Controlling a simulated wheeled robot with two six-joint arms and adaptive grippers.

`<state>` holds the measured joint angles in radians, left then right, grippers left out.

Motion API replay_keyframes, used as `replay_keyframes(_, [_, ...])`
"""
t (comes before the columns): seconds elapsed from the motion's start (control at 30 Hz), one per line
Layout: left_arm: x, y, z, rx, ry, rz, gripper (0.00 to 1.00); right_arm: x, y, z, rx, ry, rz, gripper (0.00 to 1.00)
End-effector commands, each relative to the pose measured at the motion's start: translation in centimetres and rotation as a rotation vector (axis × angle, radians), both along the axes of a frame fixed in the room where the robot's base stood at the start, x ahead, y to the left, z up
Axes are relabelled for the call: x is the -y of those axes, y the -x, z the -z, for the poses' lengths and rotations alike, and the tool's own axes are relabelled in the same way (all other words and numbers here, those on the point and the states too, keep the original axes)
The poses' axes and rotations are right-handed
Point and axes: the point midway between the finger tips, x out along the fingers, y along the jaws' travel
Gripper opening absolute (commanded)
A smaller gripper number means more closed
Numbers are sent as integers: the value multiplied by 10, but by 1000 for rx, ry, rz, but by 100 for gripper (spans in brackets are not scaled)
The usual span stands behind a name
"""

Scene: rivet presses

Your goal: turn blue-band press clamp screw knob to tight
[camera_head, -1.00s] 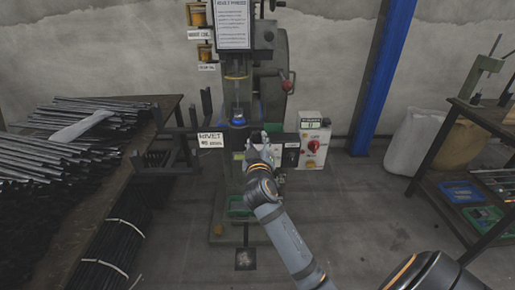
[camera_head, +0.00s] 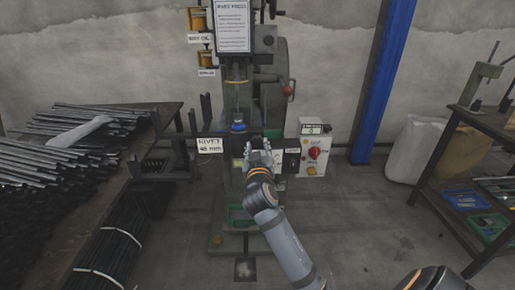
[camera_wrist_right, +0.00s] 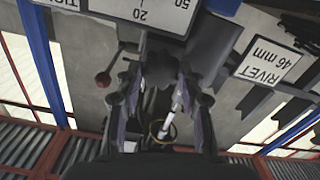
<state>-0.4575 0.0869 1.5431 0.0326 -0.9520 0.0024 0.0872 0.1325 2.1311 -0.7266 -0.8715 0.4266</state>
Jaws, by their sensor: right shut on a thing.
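The press (camera_head: 236,95) stands upright against the wall, with a blue band (camera_head: 238,127) low on its head. My right gripper (camera_head: 258,145) is in front of the press, just below and right of the blue band. In the right wrist view, a dark round clamp screw knob (camera_wrist_right: 161,68) sits between the fingertips of my right gripper (camera_wrist_right: 160,88), which are shut on it. In the head view the gripper hides the knob. A scale plate (camera_wrist_right: 145,12) shows above the knob in the wrist view. My left gripper is not in view.
A control box (camera_head: 314,150) with a red switch stands right of the gripper. A rivet sign (camera_head: 210,146) is on the left. A table with metal rods (camera_head: 60,140) stands at far left, a shelf (camera_head: 480,118) at far right. A blue post (camera_head: 381,80) rises behind.

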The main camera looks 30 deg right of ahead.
Motion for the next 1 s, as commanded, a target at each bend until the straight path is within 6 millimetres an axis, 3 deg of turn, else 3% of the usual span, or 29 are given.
replay_keyframes(0.1, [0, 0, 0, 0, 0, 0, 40, 0, 0, 1, -2, -3, 0, 6])
replay_keyframes(0.13, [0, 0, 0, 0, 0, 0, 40, 0, 0, 1, -2, -3, 0, 42])
replay_keyframes(0.27, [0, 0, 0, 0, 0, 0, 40, 0, 0, 1, -1, -2, 0, 60])
replay_keyframes(0.63, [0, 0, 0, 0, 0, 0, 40, 0, 0, -6, 2, -1, 1, 61])
replay_keyframes(1.0, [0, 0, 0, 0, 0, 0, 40, 0, 0, -80, 5, -1, -1, 61])
